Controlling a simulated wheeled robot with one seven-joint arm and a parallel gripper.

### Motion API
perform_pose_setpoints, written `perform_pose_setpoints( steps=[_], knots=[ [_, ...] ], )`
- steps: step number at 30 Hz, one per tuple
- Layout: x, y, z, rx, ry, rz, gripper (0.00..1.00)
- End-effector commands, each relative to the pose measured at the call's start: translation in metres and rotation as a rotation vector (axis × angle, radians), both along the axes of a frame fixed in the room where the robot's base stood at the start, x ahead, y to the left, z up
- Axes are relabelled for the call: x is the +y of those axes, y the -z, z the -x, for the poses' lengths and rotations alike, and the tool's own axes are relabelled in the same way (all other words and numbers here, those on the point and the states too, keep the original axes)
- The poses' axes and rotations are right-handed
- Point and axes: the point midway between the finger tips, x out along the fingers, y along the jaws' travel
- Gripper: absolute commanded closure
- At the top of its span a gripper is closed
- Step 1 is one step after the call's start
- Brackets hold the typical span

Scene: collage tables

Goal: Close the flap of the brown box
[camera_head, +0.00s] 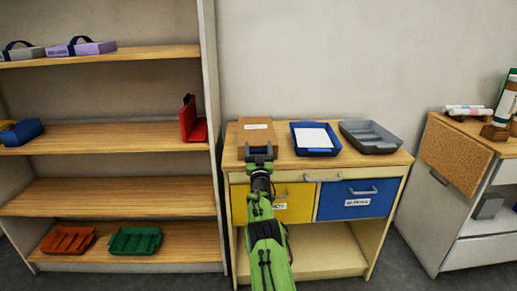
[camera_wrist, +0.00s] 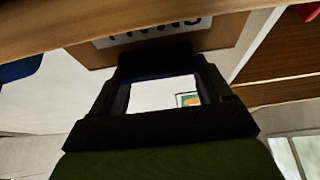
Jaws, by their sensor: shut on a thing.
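The brown box (camera_head: 258,133) stands at the left of the wooden table, with a pale label on its brown face. My gripper (camera_head: 258,152) is at the near edge of the box and covers part of its front. In the wrist view, my gripper (camera_wrist: 155,58) is shut at a brown panel (camera_wrist: 222,36) with a white label, which looks like the box's flap. The fingers hide the gripped edge. The box's inside does not show, and I cannot tell how far the flap stands from the box.
A blue tray (camera_head: 296,145) with white paper stands right of the box, then a grey tray (camera_head: 391,147). Below are a yellow drawer (camera_head: 294,204) and a blue drawer (camera_head: 340,208). A shelf unit (camera_head: 211,80) stands close on the left, holding a red object (camera_head: 192,124).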

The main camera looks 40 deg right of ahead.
Motion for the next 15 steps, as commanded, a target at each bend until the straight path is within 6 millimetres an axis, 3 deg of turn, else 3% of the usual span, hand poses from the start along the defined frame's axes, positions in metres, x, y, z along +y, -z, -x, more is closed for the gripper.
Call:
perform_pose_setpoints(
  steps=[1,2,3,6,15],
  knots=[
    [-0.0009,0.0231,-0.0020,0.034,-0.001,-0.034,0.76],
    [-0.0009,0.0231,-0.0020,0.034,-0.001,-0.034,0.76],
    [-0.0008,0.0230,-0.0020,0.034,-0.002,-0.034,0.17],
    [-0.0006,0.0230,-0.0021,0.034,-0.002,-0.034,0.02],
    [-0.0007,0.0230,-0.0019,0.034,-0.002,-0.034,0.00]
  ],
)
